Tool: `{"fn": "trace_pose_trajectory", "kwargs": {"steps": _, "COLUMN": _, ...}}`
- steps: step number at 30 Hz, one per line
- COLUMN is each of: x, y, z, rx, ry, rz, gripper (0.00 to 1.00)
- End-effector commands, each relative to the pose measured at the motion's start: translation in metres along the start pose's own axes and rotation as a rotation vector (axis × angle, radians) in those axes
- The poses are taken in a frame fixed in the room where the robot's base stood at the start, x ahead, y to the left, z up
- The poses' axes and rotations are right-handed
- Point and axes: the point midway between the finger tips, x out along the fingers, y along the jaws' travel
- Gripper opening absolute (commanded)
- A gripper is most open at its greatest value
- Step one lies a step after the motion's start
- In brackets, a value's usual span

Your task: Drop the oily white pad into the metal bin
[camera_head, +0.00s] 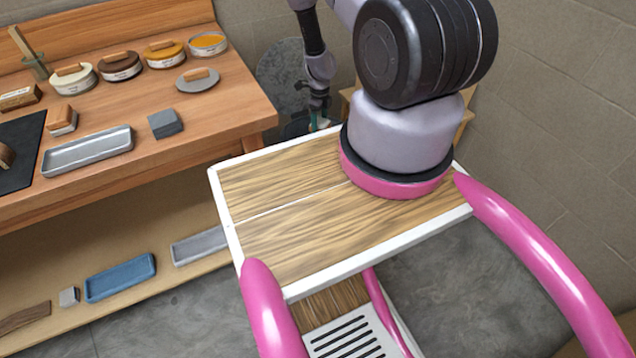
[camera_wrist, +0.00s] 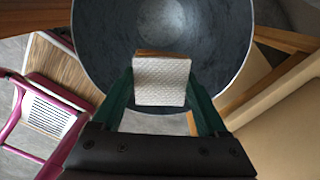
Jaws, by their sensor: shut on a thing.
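The white pad (camera_wrist: 161,84) has a textured face and a brown upper edge. My gripper (camera_wrist: 162,92) is shut on it, with a dark green finger on either side. In the wrist view the pad shows in front of the round open mouth of the grey metal bin (camera_wrist: 103,45), whose inside looks empty. The pad overlaps the bin's near part in this view, and its height over the rim is hard to tell. In the head view my gripper (camera_head: 314,115) is small beyond my base, and the pad cannot be made out.
A wooden workbench (camera_head: 205,112) at left holds tins, a metal tray (camera_head: 88,151) and a grey block (camera_head: 165,123). A wooden frame (camera_wrist: 268,82) stands right of the bin in the wrist view.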

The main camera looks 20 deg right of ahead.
Motion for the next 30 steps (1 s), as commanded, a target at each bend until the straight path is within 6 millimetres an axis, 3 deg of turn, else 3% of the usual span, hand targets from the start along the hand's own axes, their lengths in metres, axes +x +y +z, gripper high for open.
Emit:
{"fn": "trace_pose_trajectory", "kwargs": {"steps": 15, "x": 0.051, "y": -0.001, "z": 0.000, "rx": 0.030, "ry": 0.000, "rz": 0.001, "gripper": 0.24}}
{"fn": "trace_pose_trajectory", "kwargs": {"steps": 29, "x": 0.062, "y": -0.001, "z": 0.000, "rx": 0.029, "ry": 0.000, "rz": 0.001, "gripper": 0.24}}
{"fn": "trace_pose_trajectory", "kwargs": {"steps": 30, "x": 0.062, "y": -0.001, "z": 0.000, "rx": 0.029, "ry": 0.000, "rz": 0.001, "gripper": 0.88}}
